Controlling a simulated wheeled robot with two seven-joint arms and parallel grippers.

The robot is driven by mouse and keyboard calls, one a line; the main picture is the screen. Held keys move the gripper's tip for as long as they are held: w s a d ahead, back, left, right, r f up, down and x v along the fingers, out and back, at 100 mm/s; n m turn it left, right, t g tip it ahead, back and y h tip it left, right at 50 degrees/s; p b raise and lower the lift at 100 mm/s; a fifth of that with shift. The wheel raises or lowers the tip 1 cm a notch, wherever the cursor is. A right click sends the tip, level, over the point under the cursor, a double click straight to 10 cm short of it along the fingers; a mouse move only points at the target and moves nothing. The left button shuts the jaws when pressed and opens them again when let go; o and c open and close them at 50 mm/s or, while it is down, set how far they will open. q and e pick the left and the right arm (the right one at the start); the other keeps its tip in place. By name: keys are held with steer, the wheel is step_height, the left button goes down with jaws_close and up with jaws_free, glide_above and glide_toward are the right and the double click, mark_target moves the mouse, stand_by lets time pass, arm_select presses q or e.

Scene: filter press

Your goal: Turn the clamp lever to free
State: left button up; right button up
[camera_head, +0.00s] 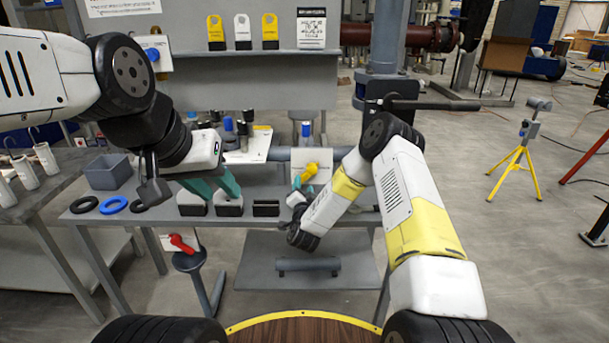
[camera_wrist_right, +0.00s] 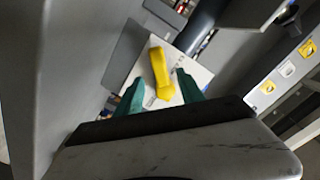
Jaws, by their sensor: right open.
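A yellow lever (camera_head: 306,170) sits on a white plate (camera_head: 322,163) behind the table; I take it for the clamp lever. My right gripper (camera_head: 302,186) is in front of it and just below it in the head view. In the right wrist view the lever (camera_wrist_right: 160,72) shows between the two teal fingertips of the right gripper (camera_wrist_right: 160,92). That gripper is open; whether a finger touches the lever cannot be told. My left gripper (camera_head: 212,186) hangs over the table with its teal fingers apart and nothing between them.
The grey table (camera_head: 330,197) holds black blocks (camera_head: 266,208), a blue ring (camera_head: 115,204) and a grey bin (camera_head: 108,172). A red lever (camera_head: 182,243) is below its front edge. A black handle (camera_head: 420,105) juts from the pipe at right.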

mark_target(304, 179)
steer(key=shift+w, duration=2.25)
jaws_close()
